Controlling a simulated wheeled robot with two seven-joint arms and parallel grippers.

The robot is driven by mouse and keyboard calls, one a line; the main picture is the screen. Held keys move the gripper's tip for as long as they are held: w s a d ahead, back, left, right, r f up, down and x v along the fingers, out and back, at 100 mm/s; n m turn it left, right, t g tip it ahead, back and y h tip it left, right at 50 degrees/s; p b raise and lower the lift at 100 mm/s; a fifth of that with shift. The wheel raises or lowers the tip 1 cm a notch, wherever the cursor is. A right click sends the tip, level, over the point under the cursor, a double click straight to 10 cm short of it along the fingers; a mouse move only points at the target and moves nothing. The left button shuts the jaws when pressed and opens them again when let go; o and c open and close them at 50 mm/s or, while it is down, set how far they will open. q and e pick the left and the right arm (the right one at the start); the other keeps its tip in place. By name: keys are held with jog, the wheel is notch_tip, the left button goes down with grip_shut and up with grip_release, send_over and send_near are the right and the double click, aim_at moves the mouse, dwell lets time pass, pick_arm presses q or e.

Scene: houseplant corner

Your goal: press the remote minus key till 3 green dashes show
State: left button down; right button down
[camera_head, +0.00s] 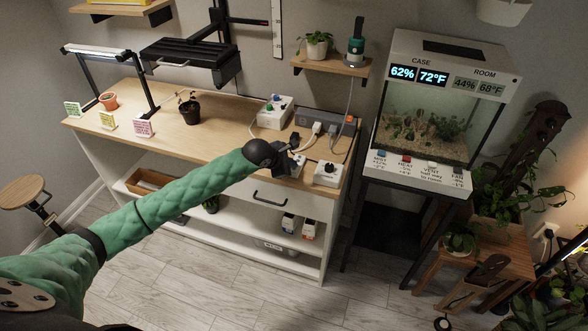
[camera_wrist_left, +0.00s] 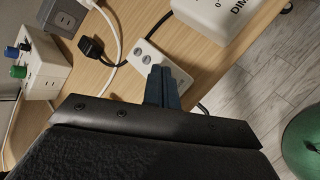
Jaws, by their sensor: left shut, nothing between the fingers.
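The remote (camera_wrist_left: 151,57), a small pale slab with several round grey keys, lies on the wooden bench top. In the left wrist view my left gripper (camera_wrist_left: 162,72) is shut and empty, its dark fingertips over the remote and hiding part of it. I cannot tell whether they touch a key. No minus mark is readable. In the head view my left gripper (camera_head: 294,163) is near the bench's front edge, and a bit of the remote (camera_head: 299,160) shows beside it. I see no green dashes. My right gripper is not in view.
A white dimmer box (camera_head: 327,174) stands close right of the remote. A power strip (camera_head: 325,121) with plugs and cables lies behind. A white box with coloured knobs (camera_head: 275,112) is behind left. The glass case (camera_head: 430,120) stands right.

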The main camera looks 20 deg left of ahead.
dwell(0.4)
pick_arm(q)
jog(key=shift+r, duration=0.65)
jog(key=shift+r+p, duration=0.3)
jog(key=shift+r, duration=2.2)
